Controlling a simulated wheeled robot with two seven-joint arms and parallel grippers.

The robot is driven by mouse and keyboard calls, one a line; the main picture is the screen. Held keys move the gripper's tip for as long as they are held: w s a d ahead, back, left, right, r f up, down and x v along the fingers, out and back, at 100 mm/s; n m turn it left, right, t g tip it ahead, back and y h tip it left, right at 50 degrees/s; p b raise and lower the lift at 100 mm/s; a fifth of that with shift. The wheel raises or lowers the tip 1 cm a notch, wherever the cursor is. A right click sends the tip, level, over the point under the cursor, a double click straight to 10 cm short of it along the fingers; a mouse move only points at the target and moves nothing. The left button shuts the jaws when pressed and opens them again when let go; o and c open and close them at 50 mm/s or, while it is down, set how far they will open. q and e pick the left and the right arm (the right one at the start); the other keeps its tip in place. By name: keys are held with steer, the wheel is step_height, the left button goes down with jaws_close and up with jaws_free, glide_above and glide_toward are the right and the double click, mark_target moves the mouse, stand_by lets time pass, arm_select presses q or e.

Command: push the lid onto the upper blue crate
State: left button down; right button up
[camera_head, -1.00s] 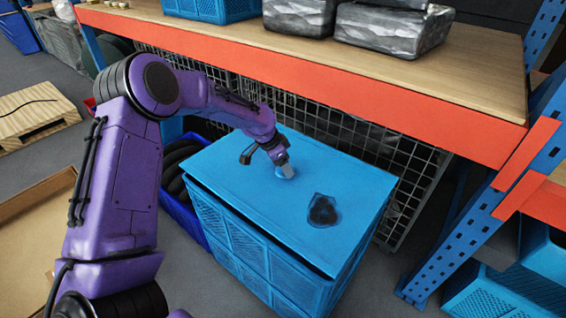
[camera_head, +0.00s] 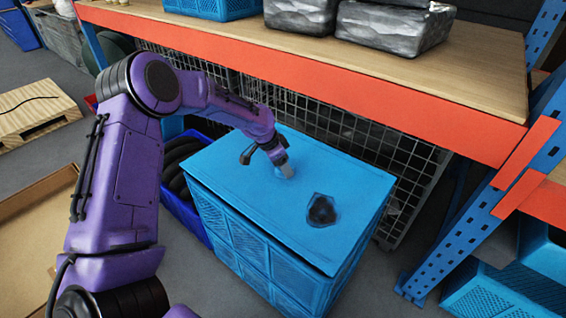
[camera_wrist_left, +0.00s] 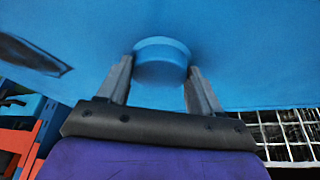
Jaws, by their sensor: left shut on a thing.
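The blue lid (camera_head: 245,170) lies flat over the top of the upper blue crate (camera_head: 240,240). A dark line shows under its near left edge; I cannot tell whether it is fully seated. A dark patch marks the lid's right part. My left gripper (camera_head: 285,170) reaches down to the round blue knob on the lid and is shut on it. In the left wrist view the knob (camera_wrist_left: 161,62) sits between the two grey fingers. My right gripper is not in view.
A shelf with an orange beam (camera_head: 300,75) runs above and behind the crate, with a wire mesh panel (camera_head: 385,160) below it. A blue rack post (camera_head: 470,220) stands at right. A dark blue bin (camera_head: 183,210) stands left of the crate. Grey floor shows in front.

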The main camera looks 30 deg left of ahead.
arm_select(q)
steer(key=shift+f, duration=0.15)
steer(key=shift+f, duration=0.3)
steer(key=shift+f, duration=0.4)
stand_by(0.5)
steer(key=shift+f, duration=0.25)
steer(key=shift+f, duration=0.45)
stand_by(0.8)
steer(key=shift+f, duration=0.1)
